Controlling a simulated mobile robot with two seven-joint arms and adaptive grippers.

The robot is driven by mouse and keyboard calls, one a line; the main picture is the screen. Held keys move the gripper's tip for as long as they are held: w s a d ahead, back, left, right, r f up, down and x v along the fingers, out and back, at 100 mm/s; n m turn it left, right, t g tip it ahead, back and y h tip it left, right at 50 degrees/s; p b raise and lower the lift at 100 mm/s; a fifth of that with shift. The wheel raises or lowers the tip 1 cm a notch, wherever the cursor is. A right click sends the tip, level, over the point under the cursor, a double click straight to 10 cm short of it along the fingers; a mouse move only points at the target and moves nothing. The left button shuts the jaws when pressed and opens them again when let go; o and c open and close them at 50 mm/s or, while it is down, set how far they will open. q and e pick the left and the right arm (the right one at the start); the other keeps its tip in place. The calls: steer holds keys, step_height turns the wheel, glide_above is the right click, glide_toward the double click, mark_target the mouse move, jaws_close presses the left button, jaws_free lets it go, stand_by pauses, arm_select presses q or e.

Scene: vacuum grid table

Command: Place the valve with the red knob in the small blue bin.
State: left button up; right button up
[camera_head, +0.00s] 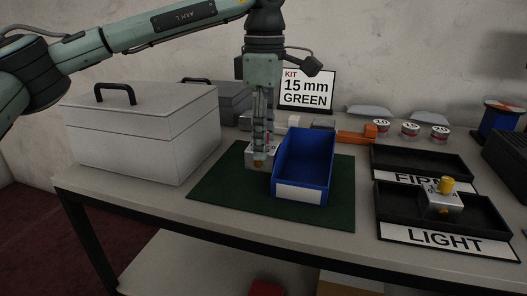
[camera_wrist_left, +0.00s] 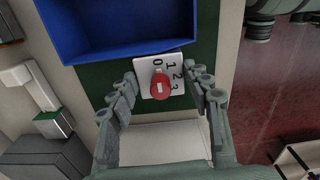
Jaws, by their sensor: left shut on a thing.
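The valve with the red knob (camera_wrist_left: 160,88) has a white plate marked 0, 1, 2, 3 and lies between the fingers of my left gripper (camera_wrist_left: 162,98) in the wrist view. In the head view my left gripper (camera_head: 262,158) points straight down and is shut on the valve (camera_head: 250,160), just left of the small blue bin. Its fingers partly hide the valve. The valve is low over the green mat; I cannot tell whether it touches it. The small blue bin (camera_head: 300,192) stands on the mat, its inside partly visible; it also shows in the wrist view (camera_wrist_left: 120,45).
A white lidded box (camera_head: 140,140) stands left of the green mat (camera_head: 225,195). On the right are black trays, one labelled LIGHT (camera_head: 490,240) holding a valve with a yellow knob (camera_head: 443,190). A kit sign (camera_head: 306,92) reading "15 mm GREEN" stands behind.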

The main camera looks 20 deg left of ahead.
arm_select(q)
step_height(320, 180, down, 3)
steer(key=shift+r, duration=0.2)
steer(key=shift+f, duration=0.4)
arm_select(e)
steer(key=shift+f, duration=0.45)
arm_select(q)
steer(key=shift+f, duration=0.1)
arm_select(e)
steer(key=shift+w, duration=0.1)
